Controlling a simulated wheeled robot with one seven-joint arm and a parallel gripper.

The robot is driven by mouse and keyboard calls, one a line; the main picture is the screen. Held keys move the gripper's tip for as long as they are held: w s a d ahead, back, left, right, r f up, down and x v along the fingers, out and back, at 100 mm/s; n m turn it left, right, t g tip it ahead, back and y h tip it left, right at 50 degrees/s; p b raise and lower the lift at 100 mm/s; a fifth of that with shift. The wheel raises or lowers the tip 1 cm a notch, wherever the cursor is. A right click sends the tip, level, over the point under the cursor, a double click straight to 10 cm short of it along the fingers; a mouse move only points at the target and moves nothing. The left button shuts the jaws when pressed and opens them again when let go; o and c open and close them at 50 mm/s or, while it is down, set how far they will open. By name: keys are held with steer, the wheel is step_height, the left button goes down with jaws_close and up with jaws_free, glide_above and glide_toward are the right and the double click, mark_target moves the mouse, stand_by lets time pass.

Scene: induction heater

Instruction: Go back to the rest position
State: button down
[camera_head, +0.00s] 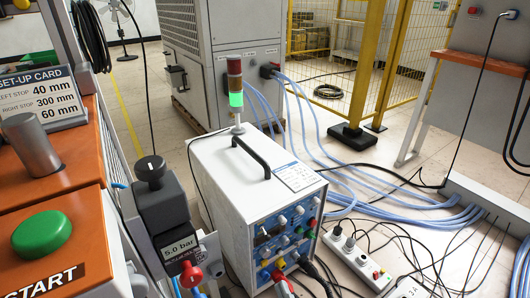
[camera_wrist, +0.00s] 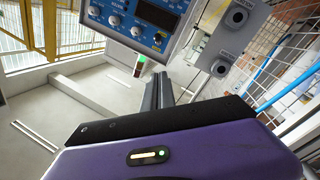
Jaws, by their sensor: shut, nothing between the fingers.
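My gripper (camera_wrist: 158,88) shows in the wrist view as a purple housing with a black edge and two dark fingers close together, shut with nothing between them. The head view does not show it. In the wrist view a blue control panel (camera_wrist: 137,22) with white knobs and a display is beyond the fingers, at the top. A grey box with round buttons (camera_wrist: 230,28) is to its right. In the head view the white heater unit (camera_head: 230,190) stands in the middle, with a black handle and a lit green lamp (camera_head: 236,100) behind it.
An orange bench with a green START button (camera_head: 42,233) and a pressure regulator (camera_head: 162,205) stand at the left. Blue hoses (camera_head: 335,150) and a power strip (camera_head: 355,262) lie on the floor at the right. Yellow fencing (camera_head: 385,60) and a grey cabinet (camera_head: 215,60) are at the back.

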steer(key=s+d+r+m+g+h, duration=0.1)
steer(key=s+d+r+m+h, duration=0.25)
steer(key=s, duration=0.75)
steer(key=s+d+r+m+g+h, duration=0.1)
steer(key=s+d+r+m, duration=0.25)
steer(key=s+d, duration=0.5)
steer(key=s+d+r+m+g+h, duration=0.15)
steer(key=s+d+m, duration=0.25)
steer(key=s, duration=0.8)
step_height(320, 180, up, 35)
steer(key=p, duration=3.4)
steer(key=shift+a+r+t+p, duration=0.2)
steer(key=shift+a+t+p, duration=0.05)
steer(key=shift+t+p, duration=0.1)
